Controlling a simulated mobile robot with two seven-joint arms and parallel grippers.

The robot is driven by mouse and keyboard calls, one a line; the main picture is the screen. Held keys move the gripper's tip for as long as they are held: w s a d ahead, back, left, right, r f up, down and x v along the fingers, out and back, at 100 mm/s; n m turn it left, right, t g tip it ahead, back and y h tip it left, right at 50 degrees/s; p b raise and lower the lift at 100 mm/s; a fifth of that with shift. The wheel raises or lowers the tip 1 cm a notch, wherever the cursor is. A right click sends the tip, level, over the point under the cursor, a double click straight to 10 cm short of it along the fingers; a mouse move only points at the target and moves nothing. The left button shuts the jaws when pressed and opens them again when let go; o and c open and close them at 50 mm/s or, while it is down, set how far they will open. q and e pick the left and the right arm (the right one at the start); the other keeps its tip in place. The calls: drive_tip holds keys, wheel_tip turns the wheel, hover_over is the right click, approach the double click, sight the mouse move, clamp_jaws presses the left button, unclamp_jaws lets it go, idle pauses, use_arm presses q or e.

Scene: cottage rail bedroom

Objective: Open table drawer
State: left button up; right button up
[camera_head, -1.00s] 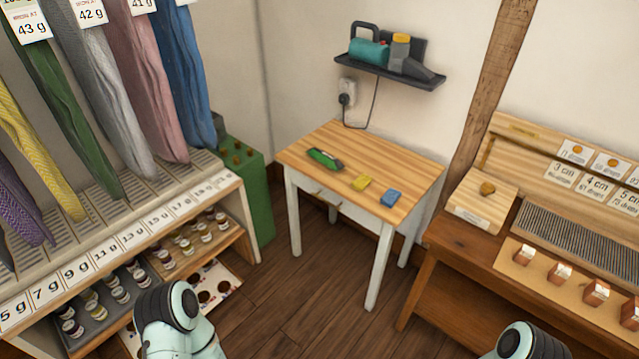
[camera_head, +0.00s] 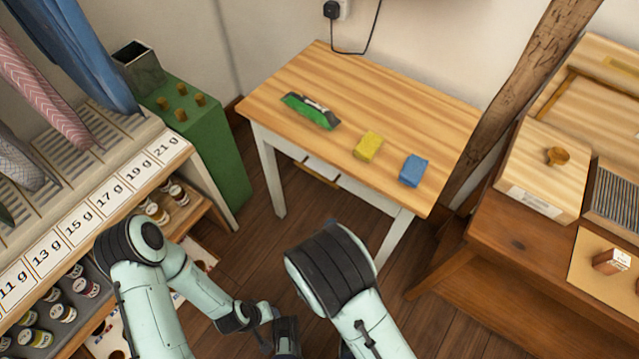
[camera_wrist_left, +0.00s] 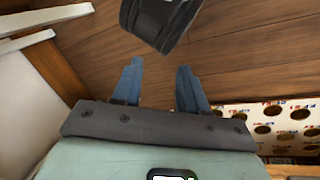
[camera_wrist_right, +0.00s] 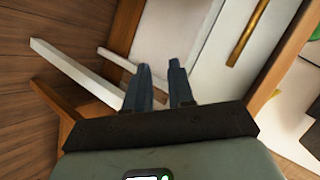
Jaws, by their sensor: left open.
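The wooden-topped table (camera_head: 400,110) with white legs stands against the wall in the head view. Its white drawer front, under the near edge, carries a slim brass-coloured handle (camera_head: 321,174). The drawer looks shut. In the right wrist view the bar handle (camera_wrist_right: 248,32) lies up and right of my right gripper (camera_wrist_right: 160,68), apart from it. That gripper is open and empty, its fingers fairly close together. My left gripper (camera_wrist_left: 158,68) is open and empty above the floor. In the head view both arms are low in front of the table, and the right fingertips are hidden.
A green-and-black tool (camera_head: 311,110), yellow block (camera_head: 368,145) and blue block (camera_head: 413,170) lie on the tabletop. A shelf unit with jars (camera_head: 90,288) and a green cabinet (camera_head: 205,145) stand left. A wooden bench (camera_head: 500,235) stands right. Bare floor (camera_head: 290,240) lies before the table.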

sight(315, 174)
drive_tip(key=w+a+r+m+t+b, duration=0.25)
drive_tip(key=a+r+m+t, duration=0.2)
drive_tip(key=a+r, duration=0.3)
use_arm(q)
drive_tip(key=w+a+f+t+y+b, duration=0.1)
drive_tip(key=w+a+f+b, duration=0.1)
drive_tip(key=w+f, duration=0.3)
drive_tip(key=shift+w+a+f+t+b, duration=0.35)
drive_tip(key=shift+w+a+f, duration=0.1)
drive_tip(key=shift+f, duration=0.4)
use_arm(e)
drive_tip(key=shift+m+h, duration=0.25)
drive_tip(key=shift+h, duration=0.05)
drive_tip(key=shift+d+x, duration=0.15)
drive_tip(key=shift+x, duration=3.05)
drive_tip(key=shift+d+x, duration=0.1)
drive_tip(key=shift+x, duration=3.1)
drive_tip(key=shift+s, duration=0.1)
clamp_jaws()
